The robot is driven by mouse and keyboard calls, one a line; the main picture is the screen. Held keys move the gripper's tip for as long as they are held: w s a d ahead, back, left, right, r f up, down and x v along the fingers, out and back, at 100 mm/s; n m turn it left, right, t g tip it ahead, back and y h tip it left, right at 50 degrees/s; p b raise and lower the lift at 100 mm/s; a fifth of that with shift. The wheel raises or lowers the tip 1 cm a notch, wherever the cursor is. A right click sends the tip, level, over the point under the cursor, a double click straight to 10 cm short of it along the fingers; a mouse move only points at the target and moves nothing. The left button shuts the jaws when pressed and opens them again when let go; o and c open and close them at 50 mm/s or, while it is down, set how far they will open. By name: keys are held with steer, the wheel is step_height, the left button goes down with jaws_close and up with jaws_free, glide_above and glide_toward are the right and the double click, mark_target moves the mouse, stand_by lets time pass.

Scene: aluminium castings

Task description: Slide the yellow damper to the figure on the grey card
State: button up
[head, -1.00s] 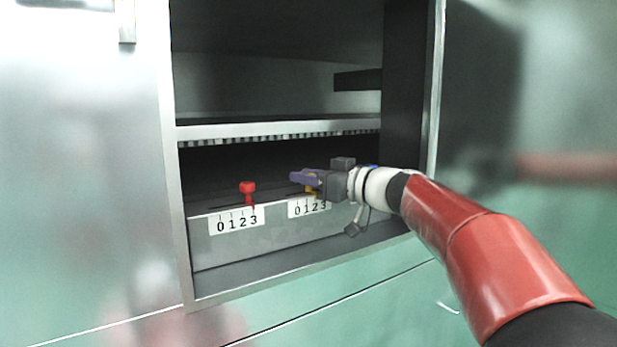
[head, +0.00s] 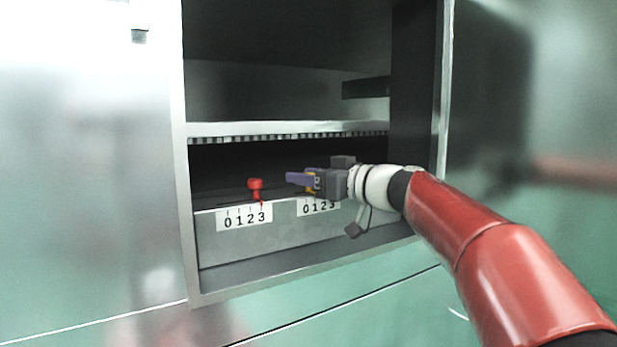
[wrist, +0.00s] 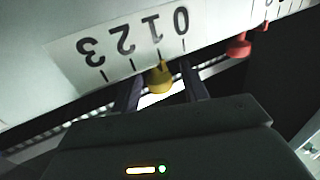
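The yellow damper (head: 310,190) stands on the right-hand scale plate (head: 318,208), largely covered by my gripper in the head view. In the wrist view the yellow damper (wrist: 161,77) has its pointer close to the tick of the 1 on the white number strip (wrist: 110,52), which is seen upside down. My gripper (head: 298,179) is at the damper. In the wrist view my gripper's two fingers (wrist: 162,92) stand apart on either side of the damper, with a gap visible on both sides. I cannot make out a grey card in either view.
A red damper (head: 256,187) stands to the left, its pointer near the 3 of its own strip (head: 244,219). It also shows in the wrist view (wrist: 238,46). The cabinet's metal frame (head: 187,230) and the shelf (head: 280,129) above bound the opening.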

steer(key=b+v, duration=0.2)
steer(key=v, duration=0.6)
steer(key=s+d+f+m+g+h+p, duration=0.1)
steer(key=s+d+f+m+h, duration=0.2)
steer(key=s+f, duration=0.7)
steer(key=s+d+f+m+g+h+p, duration=0.1)
steer(key=s+d+f+m+g+h, duration=0.1)
steer(key=s+d+f+m+h, duration=0.2)
steer(key=s+d+f+m+g+h+p, duration=0.1)
steer(key=s+d+f+m+h, duration=0.3)
steer(key=s+f+h, duration=0.4)
steer(key=s+d+f, duration=0.1)
steer(key=s+f, duration=0.6)
steer(key=f, duration=0.1)
steer(key=shift+s+d+p, duration=0.3)
steer(key=shift+d+p, duration=0.05)
